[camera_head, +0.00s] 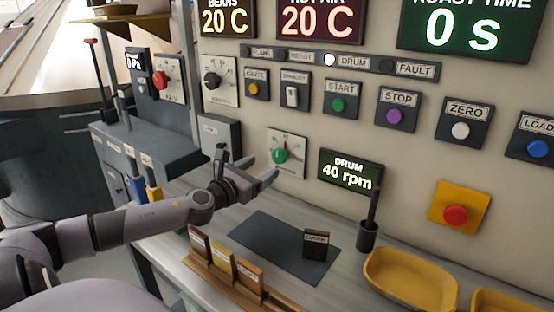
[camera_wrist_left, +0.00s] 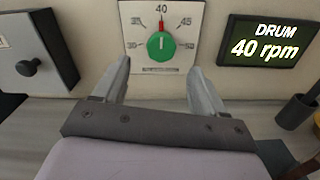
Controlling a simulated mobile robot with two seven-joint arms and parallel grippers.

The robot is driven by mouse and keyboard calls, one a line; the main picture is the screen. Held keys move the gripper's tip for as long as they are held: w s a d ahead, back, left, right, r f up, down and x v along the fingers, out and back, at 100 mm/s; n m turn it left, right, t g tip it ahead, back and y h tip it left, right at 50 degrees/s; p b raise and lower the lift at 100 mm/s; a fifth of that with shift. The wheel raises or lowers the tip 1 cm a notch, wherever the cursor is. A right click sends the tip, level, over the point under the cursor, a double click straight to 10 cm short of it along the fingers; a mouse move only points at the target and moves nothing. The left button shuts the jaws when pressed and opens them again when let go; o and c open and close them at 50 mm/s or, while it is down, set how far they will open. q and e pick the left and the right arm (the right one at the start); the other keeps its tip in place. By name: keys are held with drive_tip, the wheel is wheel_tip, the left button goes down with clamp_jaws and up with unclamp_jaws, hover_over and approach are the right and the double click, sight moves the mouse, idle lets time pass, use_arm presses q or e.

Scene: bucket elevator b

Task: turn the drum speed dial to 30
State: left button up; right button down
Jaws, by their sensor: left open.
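The drum speed dial (camera_head: 280,155) has a green knob on a white scale plate on the wall panel. In the left wrist view the dial's green knob (camera_wrist_left: 160,48) has its red pointer straight up at 40. The 30 mark is at the plate's lower left. The drum display (camera_head: 350,172) reads 40 rpm. It also shows in the left wrist view (camera_wrist_left: 266,42). My left gripper (camera_head: 246,168) is open and empty in front of the dial. Its fingers stand apart on either side below the knob, seemingly not touching it. My right gripper is not seen.
A grey box with a black knob (camera_wrist_left: 30,66) sticks out left of the dial. A black cup (camera_head: 367,236), a yellow tray (camera_head: 410,282) and a wooden rack of labelled cards (camera_head: 222,270) stand on the counter below. A red emergency button (camera_head: 456,215) is at right.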

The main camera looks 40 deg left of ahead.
sight(277, 158)
use_arm(q)
drive_tip(key=shift+w+a+p, duration=0.15)
drive_tip(key=shift+w+p, duration=0.15)
drive_tip(key=shift+w, duration=1.3)
drive_tip(key=shift+w+a+p, duration=0.15)
drive_tip(key=shift+w+p, duration=0.1)
drive_tip(key=shift+w, duration=1.35)
drive_tip(key=c, duration=1.1)
